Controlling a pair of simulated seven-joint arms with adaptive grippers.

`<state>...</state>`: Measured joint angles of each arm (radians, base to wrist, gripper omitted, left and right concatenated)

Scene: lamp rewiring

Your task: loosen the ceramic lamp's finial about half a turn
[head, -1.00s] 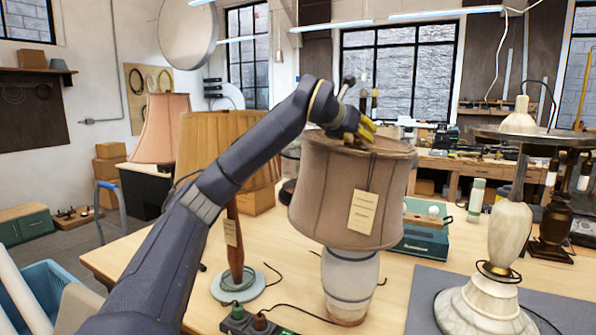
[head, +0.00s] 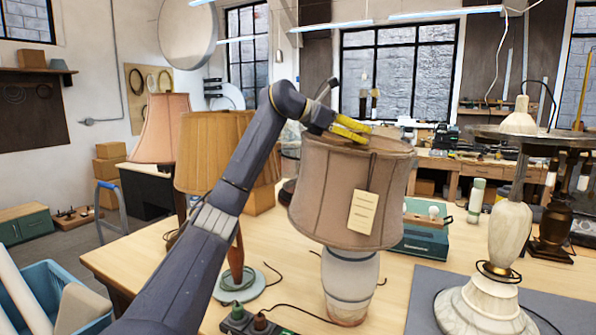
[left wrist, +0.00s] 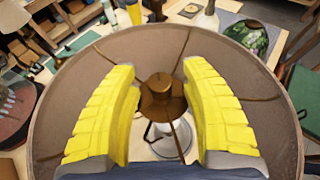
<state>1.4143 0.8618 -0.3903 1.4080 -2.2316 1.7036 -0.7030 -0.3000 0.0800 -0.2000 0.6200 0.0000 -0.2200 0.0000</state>
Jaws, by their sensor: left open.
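The ceramic lamp has a white body (head: 350,280) and a brownish-pink shade (head: 330,190) with a paper tag (head: 362,212). It stands upright on the bench. My left gripper (head: 353,130) is at the top opening of the shade. In the left wrist view, the brass-brown finial (left wrist: 162,97) sits at the hub of the shade's spokes. The two yellow fingers of my left gripper (left wrist: 163,112) are open, one on each side of the finial, with visible gaps. The finial is hidden in the head view. My right gripper is not in view.
A lamp with a pleated tan shade (head: 212,150) stands close on the left. A marble-like lamp (head: 508,235) stands on a grey mat (head: 415,305) at right. A teal box (head: 420,240) is behind the ceramic lamp. A cord and small switches lie in front.

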